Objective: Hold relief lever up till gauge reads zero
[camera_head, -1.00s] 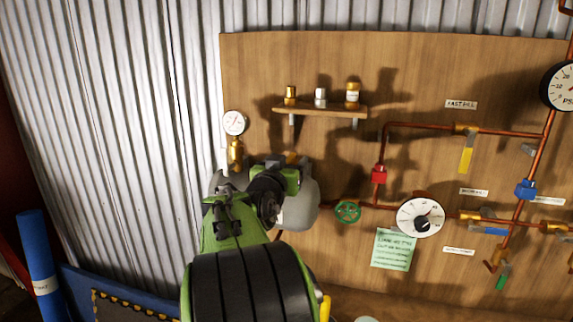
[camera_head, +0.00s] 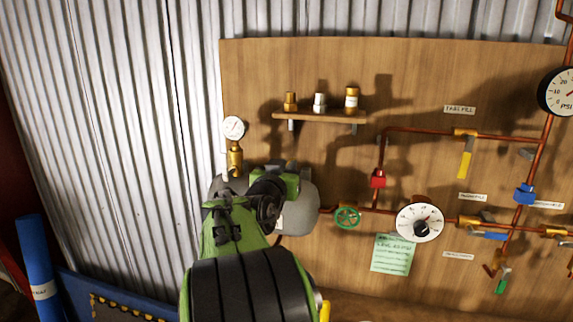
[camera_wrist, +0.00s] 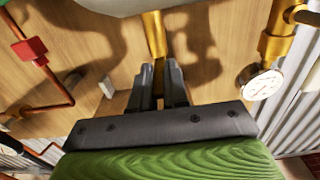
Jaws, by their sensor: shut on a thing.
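A grey tank (camera_head: 302,212) is mounted on the wooden board, partly hidden behind my arm in the head view. A small white-faced gauge (camera_head: 234,128) stands on a brass fitting left of the tank; it also shows in the wrist view (camera_wrist: 262,84). Its needle is too small to read surely. In the wrist view, a brass bar (camera_wrist: 154,34) runs from the tank's edge to between my fingers; I take it as the relief lever. My gripper (camera_wrist: 160,76) is shut on this bar near its end. The fingertips are hidden behind my wrist in the head view.
A shelf (camera_head: 320,115) with three small fittings is above the tank. To the right are copper pipes, a green handwheel (camera_head: 347,217), a white dial (camera_head: 420,223) and a green note (camera_head: 391,254). A large PSI gauge (camera_head: 562,92) sits far right. Corrugated wall is left.

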